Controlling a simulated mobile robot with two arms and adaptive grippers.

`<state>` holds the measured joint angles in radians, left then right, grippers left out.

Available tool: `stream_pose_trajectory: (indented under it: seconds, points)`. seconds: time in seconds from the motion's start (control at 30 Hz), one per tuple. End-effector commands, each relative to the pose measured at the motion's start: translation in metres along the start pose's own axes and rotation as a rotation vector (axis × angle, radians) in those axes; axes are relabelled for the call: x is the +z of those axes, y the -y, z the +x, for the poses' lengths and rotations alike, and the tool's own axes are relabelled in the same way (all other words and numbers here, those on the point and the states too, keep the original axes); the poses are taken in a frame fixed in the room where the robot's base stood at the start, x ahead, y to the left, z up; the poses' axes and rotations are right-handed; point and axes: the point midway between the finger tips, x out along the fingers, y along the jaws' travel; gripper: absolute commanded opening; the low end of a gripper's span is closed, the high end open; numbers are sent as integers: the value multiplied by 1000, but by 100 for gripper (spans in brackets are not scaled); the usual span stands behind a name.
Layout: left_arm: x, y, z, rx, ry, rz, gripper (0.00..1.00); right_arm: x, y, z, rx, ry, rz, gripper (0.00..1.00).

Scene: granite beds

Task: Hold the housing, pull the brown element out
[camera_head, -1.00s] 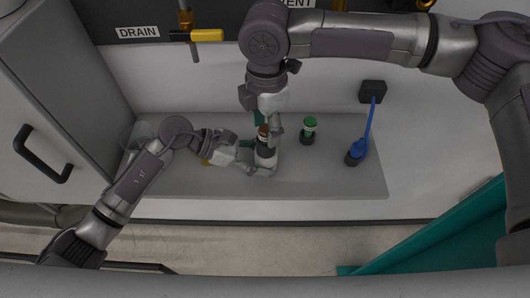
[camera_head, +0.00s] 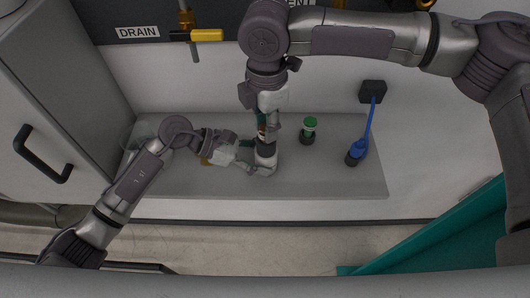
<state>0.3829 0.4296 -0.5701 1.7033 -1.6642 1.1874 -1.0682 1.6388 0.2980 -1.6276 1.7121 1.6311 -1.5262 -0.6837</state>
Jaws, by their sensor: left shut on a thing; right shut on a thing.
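The housing (camera_head: 265,151) stands upright on the grey ledge, with a dark collar above a pale lower part. The brown element (camera_head: 262,132) shows as a small reddish-brown piece just above the collar, partly hidden by fingers. My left gripper (camera_head: 261,168) comes in from the left and is shut on the housing's lower part. My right gripper (camera_head: 268,131) points down from above and is shut on the brown element. I cannot tell whether the element's lower end is still inside the housing.
A green-topped dark item (camera_head: 308,130) stands just right of the housing. Further right is a blue-handled brush (camera_head: 358,149) below a black wall block (camera_head: 372,91). A clear container sits at the ledge's left end, partly behind my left arm. A yellow-handled valve (camera_head: 206,36) is above.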

Motion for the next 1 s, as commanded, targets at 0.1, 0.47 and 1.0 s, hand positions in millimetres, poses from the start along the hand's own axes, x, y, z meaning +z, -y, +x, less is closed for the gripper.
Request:
stream_pose_trajectory:
  seconds: [0.1, 0.47, 1.0]
  points:
    - [-2, 1, 0, -2, -4, -2, 13, 0, -1, -4, 3, -1, 1, 0]
    - [-1, 0, 0, -1, -3, -2, 13, 0, -1, -14, 3, -1, 1, 0]
    - [-1, 0, 0, -1, -2, -1, 13, 0, -1, -47, 3, 0, 1, 0]
